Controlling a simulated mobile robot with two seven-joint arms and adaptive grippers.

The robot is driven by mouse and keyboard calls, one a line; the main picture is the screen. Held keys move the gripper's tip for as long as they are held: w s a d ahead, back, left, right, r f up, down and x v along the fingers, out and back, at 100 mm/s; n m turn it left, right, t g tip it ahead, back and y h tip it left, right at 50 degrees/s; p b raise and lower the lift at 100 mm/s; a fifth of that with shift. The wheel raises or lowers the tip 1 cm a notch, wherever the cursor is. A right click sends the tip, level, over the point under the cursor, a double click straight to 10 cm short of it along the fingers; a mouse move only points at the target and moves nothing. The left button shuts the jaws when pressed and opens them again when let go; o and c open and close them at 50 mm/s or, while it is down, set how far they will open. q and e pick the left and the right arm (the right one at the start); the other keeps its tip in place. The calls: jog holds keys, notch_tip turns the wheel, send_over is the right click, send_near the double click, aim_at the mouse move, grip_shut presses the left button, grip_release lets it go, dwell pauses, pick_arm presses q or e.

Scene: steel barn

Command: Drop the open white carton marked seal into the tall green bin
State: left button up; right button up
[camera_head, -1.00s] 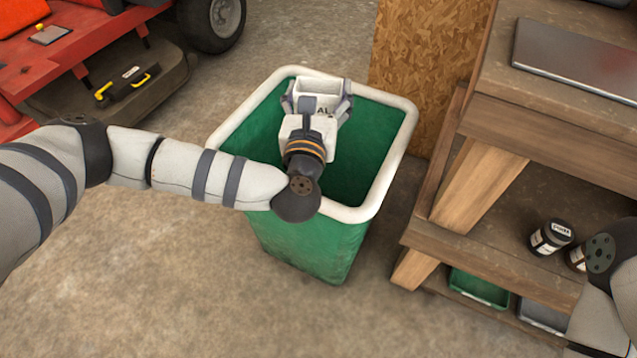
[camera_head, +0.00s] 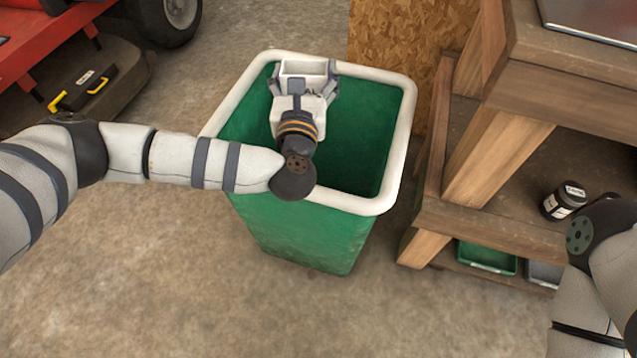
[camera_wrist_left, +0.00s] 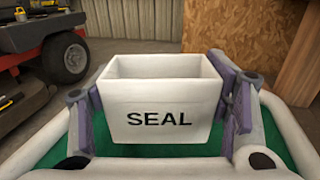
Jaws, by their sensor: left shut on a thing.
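The open white carton (camera_head: 305,69) is in my left gripper (camera_head: 303,80), over the far part of the tall green bin. In the left wrist view the carton (camera_wrist_left: 160,105) is upright, open at the top and empty as far as I see, with SEAL on its near face. The left gripper's fingers (camera_wrist_left: 160,110) press on its left and right sides. The green bin (camera_head: 300,235) has a thick white rim, and its inside looks empty where visible. The rim also shows in the left wrist view (camera_wrist_left: 40,150). My right arm is at the right edge; its gripper is out of view.
A wooden bench (camera_head: 560,85) with a lower shelf stands right of the bin. A dark jar (camera_head: 563,200) is on that shelf, and a green tray (camera_head: 487,257) is below. A chipboard panel (camera_head: 405,40) stands behind. A red machine (camera_head: 50,45) is at the upper left. Floor in front is clear.

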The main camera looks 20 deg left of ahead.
pick_arm(q)
notch_tip(320, 180, down, 3)
jog(key=shift+r+b, duration=0.15)
jog(key=shift+b, duration=0.4)
jog(key=shift+r, duration=0.1)
jog(key=o, duration=1)
jog(key=shift+o, duration=0.2)
jog(key=v, duration=1.2)
jog(key=shift+r, duration=0.1)
